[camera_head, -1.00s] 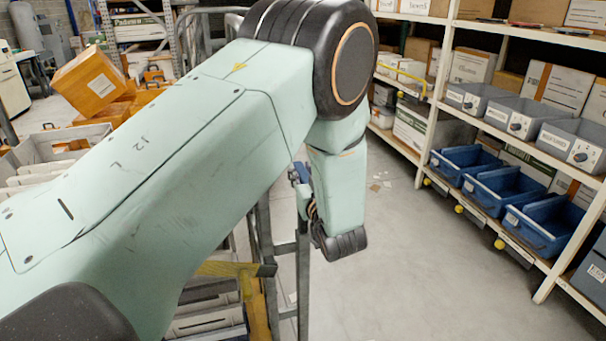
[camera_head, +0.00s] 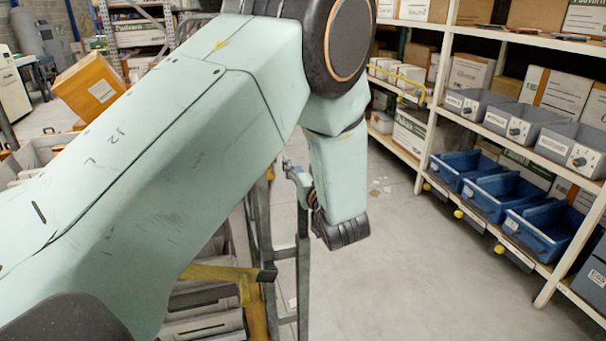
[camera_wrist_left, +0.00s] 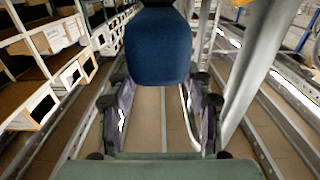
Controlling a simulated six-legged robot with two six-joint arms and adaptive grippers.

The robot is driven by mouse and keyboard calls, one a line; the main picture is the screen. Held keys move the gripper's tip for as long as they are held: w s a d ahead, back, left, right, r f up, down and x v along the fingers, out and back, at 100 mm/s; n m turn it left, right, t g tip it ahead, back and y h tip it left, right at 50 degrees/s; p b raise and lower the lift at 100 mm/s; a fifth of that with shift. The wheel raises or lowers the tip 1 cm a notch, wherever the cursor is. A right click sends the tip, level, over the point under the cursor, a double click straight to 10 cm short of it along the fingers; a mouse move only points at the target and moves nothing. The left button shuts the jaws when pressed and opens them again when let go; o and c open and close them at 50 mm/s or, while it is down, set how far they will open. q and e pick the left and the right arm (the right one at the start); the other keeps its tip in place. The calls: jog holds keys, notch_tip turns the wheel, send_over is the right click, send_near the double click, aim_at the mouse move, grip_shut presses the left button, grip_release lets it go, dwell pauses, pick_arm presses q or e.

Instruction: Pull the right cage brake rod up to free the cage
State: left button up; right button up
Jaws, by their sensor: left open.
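My left arm crosses the head view from the left. Its gripper (camera_head: 297,176) is small and partly hidden there, beside a grey upright tube frame (camera_head: 303,270), which may be part of the cage. In the left wrist view the gripper (camera_wrist_left: 160,92) is open, with a finger on each side and nothing seen between them. A blue rounded piece (camera_wrist_left: 157,45) hangs in at the top centre, just beyond the fingertips. I cannot tell whether it is the brake rod's grip. A yellow bar with a black end (camera_head: 225,273) shows below my arm. My right gripper is out of view.
A white rack (camera_head: 440,110) with blue bins (camera_head: 540,232), grey bins (camera_head: 570,145) and cartons stands on the right. Bare concrete floor (camera_head: 420,280) lies between it and the tube frame. An orange box (camera_head: 92,86) is tilted at the left.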

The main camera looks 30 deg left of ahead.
pick_arm(q)
notch_tip(320, 180, up, 7)
jog(key=shift+f, duration=0.2)
jog(key=shift+d, duration=0.1)
dwell(0.5)
